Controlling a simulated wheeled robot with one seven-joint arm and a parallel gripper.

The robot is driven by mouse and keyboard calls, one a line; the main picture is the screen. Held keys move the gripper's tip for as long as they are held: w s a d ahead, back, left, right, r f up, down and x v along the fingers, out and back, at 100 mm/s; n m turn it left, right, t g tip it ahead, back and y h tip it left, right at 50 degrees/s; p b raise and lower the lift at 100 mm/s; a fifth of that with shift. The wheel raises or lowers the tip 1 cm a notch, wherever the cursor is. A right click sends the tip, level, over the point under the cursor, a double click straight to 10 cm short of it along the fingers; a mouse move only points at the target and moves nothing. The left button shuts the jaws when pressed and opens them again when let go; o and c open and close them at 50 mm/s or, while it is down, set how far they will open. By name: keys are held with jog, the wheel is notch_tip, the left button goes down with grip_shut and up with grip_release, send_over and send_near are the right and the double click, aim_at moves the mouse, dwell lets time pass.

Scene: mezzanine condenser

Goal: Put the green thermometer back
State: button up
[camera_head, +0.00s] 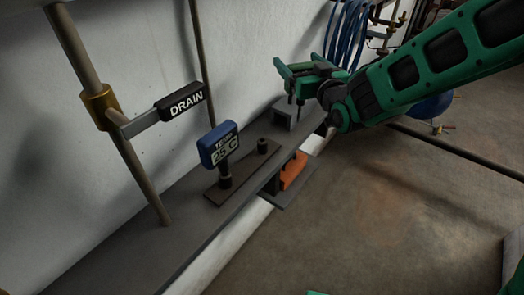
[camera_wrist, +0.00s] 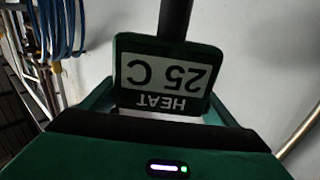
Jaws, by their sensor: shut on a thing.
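The green thermometer (camera_wrist: 165,75) is between the fingers of my gripper (camera_wrist: 166,108) in the wrist view. Its face reads "HEAT 25 C" upside down, and its dark stem runs toward the top of that view. In the head view my gripper (camera_head: 299,70) is above the far part of the ledge, shut on the thermometer. There the thermometer's head is mostly hidden, and a thin dark stem points down. A brown rack (camera_head: 228,189) on the ledge has two short dark sockets. The near socket holds a blue "TEMP 25 C" thermometer (camera_head: 217,145); the far socket (camera_head: 262,146) is empty.
A grey block (camera_head: 284,115) stands on the ledge (camera_head: 130,251) near the stem. An orange object (camera_head: 293,170) sits on a lower plate beside the ledge. A "DRAIN" lever (camera_head: 180,105) juts from a pipe at left. Blue hoses (camera_head: 346,35) hang behind.

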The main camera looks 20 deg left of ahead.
jog(key=s+a+r+n+g+y, duration=0.2)
jog(key=s+a+r+y, duration=0.15)
jog(key=s+a, duration=0.6)
jog(key=shift+h, duration=0.25)
notch_tip(320, 180, down, 4)
jog(key=shift+a+f, duration=0.15)
jog(key=shift+f, duration=2.55)
jog(key=shift+c, duration=1.3)
jog(key=o, duration=1.5)
